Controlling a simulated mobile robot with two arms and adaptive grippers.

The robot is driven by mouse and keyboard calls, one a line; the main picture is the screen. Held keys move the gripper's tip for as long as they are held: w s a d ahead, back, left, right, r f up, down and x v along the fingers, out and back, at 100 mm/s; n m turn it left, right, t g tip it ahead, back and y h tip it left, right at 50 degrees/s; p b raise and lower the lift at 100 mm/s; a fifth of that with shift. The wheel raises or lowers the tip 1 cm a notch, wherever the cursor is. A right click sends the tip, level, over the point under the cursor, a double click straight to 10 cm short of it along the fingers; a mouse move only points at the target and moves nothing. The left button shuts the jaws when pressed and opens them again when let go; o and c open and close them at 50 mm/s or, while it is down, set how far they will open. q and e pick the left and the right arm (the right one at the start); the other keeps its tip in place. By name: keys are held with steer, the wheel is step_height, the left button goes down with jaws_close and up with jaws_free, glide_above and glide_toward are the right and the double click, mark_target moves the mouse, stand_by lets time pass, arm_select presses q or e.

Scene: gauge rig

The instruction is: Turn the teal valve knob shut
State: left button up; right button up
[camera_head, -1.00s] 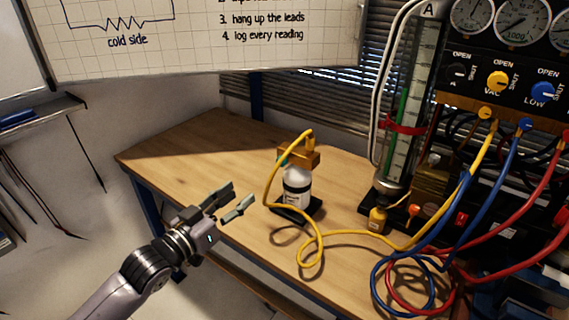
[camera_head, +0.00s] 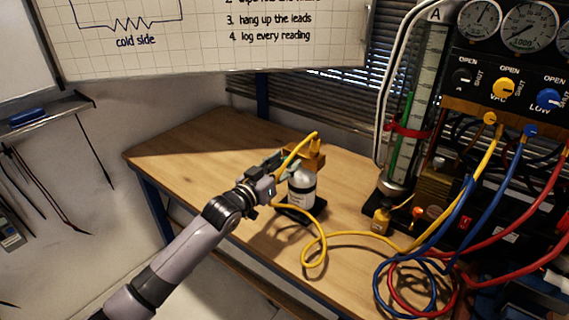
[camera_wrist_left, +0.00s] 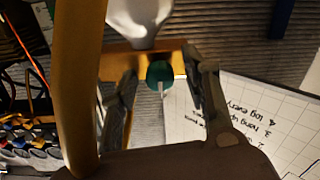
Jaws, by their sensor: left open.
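The teal valve knob (camera_wrist_left: 159,73) shows in the left wrist view, a small round knob with a pale pointer or stem on it. It is on the side of a brass-coloured block (camera_head: 316,160) on top of a white bottle (camera_head: 302,188). My left gripper (camera_head: 277,160) is at the block's left side in the head view and hides the knob there. In the wrist view the open fingers of this gripper (camera_wrist_left: 160,88) stand either side of the knob, with gaps visible. I cannot tell how deep the knob sits between them. My right gripper is not in view.
A yellow hose (camera_head: 322,240) loops from the block past my gripper and crosses the wrist view close up. A glass tube column (camera_head: 405,125) and a gauge panel (camera_head: 510,70) with hoses stand at right. The wooden table (camera_head: 195,155) is clear at left.

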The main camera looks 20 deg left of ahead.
arm_select(q)
steer(key=shift+c, duration=0.4)
jaws_close()
